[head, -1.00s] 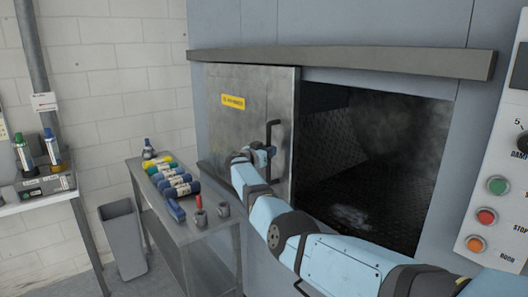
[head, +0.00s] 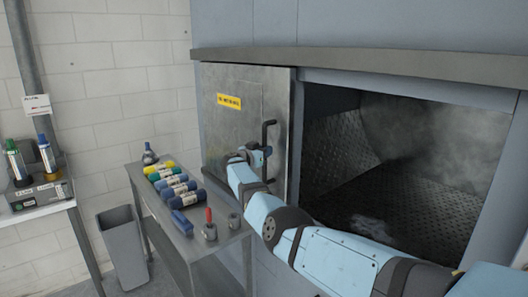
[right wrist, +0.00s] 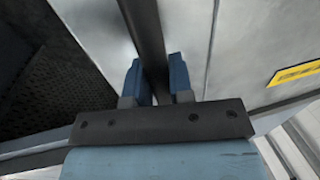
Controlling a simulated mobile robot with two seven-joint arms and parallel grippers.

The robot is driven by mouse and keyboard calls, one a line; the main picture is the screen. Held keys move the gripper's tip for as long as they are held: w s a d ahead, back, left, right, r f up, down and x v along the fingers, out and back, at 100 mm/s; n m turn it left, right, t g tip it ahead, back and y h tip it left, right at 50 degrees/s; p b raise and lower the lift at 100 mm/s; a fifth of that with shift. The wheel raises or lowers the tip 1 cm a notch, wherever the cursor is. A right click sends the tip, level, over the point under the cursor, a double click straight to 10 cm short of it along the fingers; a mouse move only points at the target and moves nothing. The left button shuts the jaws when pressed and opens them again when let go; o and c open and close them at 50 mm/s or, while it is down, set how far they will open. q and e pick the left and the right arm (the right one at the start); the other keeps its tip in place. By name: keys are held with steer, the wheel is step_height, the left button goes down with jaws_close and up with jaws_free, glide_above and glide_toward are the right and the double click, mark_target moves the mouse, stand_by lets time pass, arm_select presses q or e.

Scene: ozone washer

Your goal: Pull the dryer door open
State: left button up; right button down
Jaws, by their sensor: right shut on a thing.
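The dryer door (head: 230,130) is a grey metal sliding panel with a yellow label (head: 229,101). It stands at the left of the opening, which is uncovered to its right. The dark bar handle (head: 267,138) is near the door's right edge. My right gripper (head: 262,158) is at the handle. In the right wrist view, its two blue fingers (right wrist: 158,82) are shut around the dark handle bar (right wrist: 144,35), one on each side. My left gripper is not in view.
The dark chamber (head: 400,185) holds a pale crumpled thing on its floor and some haze. A metal side table (head: 175,222) with bottles, rolled items and small tools stands left of the door. A grey bin (head: 122,247) is on the floor. A rail (head: 380,66) runs above the door.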

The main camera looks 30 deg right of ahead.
steer(key=c, duration=1)
jaws_free()
steer(key=shift+s, duration=0.1)
steer(key=shift+c, duration=0.2)
steer(key=v, duration=1.3)
steer(key=shift+a+b, duration=0.4)
steer(key=shift+b, duration=0.05)
